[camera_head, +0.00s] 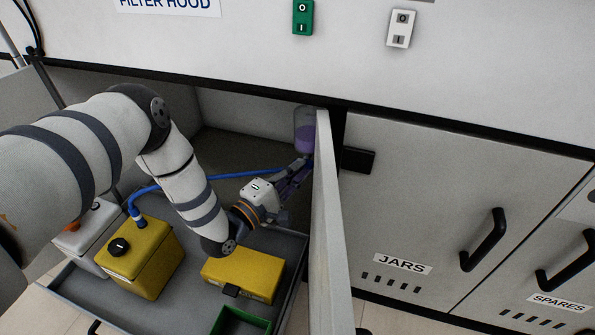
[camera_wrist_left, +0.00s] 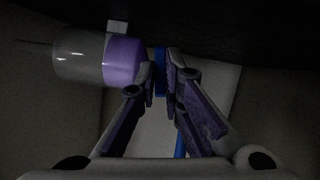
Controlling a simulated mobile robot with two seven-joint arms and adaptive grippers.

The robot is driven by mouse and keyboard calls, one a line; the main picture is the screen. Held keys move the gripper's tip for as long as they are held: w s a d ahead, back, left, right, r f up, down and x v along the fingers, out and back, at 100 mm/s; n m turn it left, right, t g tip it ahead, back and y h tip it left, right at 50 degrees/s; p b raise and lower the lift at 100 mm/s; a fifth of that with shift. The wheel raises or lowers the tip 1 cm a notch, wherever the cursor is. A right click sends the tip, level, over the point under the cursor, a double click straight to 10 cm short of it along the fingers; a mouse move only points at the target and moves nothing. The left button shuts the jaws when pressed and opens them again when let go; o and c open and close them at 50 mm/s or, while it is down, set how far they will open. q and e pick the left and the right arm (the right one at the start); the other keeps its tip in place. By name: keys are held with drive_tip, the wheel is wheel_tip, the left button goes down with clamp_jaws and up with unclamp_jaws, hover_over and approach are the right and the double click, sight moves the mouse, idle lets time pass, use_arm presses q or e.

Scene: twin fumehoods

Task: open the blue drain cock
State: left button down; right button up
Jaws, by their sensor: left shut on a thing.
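A clear vessel with purple liquid (camera_head: 304,138) hangs inside the open cabinet, partly hidden behind the open door's edge. In the left wrist view the same vessel (camera_wrist_left: 122,60) lies sideways across the upper left. The blue drain cock (camera_wrist_left: 160,74) shows as a narrow blue piece beside the vessel's purple end. My left gripper (camera_head: 303,170) reaches into the cabinet below the vessel. In the left wrist view my left gripper (camera_wrist_left: 160,80) is shut on the blue drain cock, a fingertip on each side. The cock's turn angle is hard to tell. My right gripper is not in view.
The open cabinet door (camera_head: 329,230) stands close to the right of my left gripper. A blue hose (camera_head: 185,179) runs to a yellow canister (camera_head: 140,258) on the grey tray (camera_head: 95,290). A yellow box (camera_head: 243,273) and green bin (camera_head: 240,322) sit below my arm.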

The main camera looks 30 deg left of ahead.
use_arm(q)
drive_tip(key=shift+d+f+n+t+y+b, duration=0.15)
drive_tip(key=shift+n+t+y+b, duration=0.4)
drive_tip(key=shift+n+y+b, duration=1.7)
drive_tip(key=shift+d+f+n+t+y+b, duration=0.15)
drive_tip(key=shift+n+t+b, duration=0.6)
drive_tip(key=shift+n, duration=3.15)
drive_tip(key=shift+f+n+t+y+b, duration=0.1)
drive_tip(key=shift+n+t+y+b, duration=0.3)
drive_tip(key=shift+n+y+b, duration=1.85)
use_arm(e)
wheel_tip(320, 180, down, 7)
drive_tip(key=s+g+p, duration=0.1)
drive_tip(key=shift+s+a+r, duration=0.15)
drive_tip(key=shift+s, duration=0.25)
use_arm(q)
drive_tip(key=shift+n+h, duration=0.85)
drive_tip(key=shift+n, duration=0.25)
drive_tip(key=c, duration=2)
unclamp_jaws()
drive_tip(key=v, duration=1.2)
